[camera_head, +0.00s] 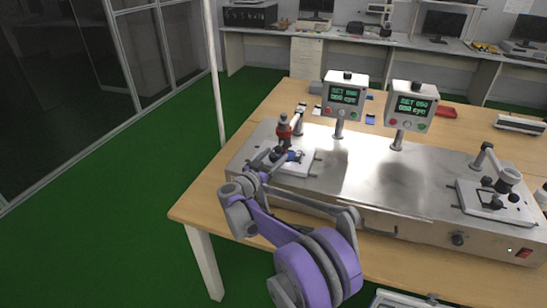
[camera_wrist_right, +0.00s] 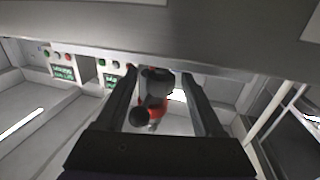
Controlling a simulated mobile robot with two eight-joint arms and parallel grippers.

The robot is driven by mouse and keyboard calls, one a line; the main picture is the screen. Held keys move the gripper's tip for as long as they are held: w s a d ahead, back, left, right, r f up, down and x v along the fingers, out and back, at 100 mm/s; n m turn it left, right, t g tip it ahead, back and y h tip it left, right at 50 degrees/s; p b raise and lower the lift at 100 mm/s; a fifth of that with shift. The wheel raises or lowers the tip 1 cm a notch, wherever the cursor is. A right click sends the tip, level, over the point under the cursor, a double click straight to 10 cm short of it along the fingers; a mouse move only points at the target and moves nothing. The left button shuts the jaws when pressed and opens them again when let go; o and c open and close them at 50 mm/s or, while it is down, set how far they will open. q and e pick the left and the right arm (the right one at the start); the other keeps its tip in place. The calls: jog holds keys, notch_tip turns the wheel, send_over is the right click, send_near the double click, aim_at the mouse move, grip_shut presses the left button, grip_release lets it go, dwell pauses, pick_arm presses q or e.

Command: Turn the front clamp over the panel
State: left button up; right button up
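My right gripper (camera_head: 268,157) reaches in at the left station of the metal test bench, low over its white panel (camera_head: 298,168). Its two dark fingers are apart in the right wrist view (camera_wrist_right: 160,88). A red and black upright part (camera_head: 284,130) stands just behind the gripper; a red and black part (camera_wrist_right: 150,108) also shows between the fingers in the wrist view. A small blue and dark part (camera_head: 291,156), possibly a clamp, lies on the panel beside the gripper. The front clamp is not clearly told apart, and contact cannot be told. My left gripper is not in view.
Two display boxes (camera_head: 345,95) (camera_head: 411,106) stand on posts behind. A second station with a white panel (camera_head: 473,204) and black clamps (camera_head: 486,181) is at the right. The metal bench top (camera_head: 375,175) between the stations is clear.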

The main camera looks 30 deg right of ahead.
jog(key=v, duration=1)
jog(key=shift+s+a, duration=0.25)
jog(key=shift+a, duration=0.1)
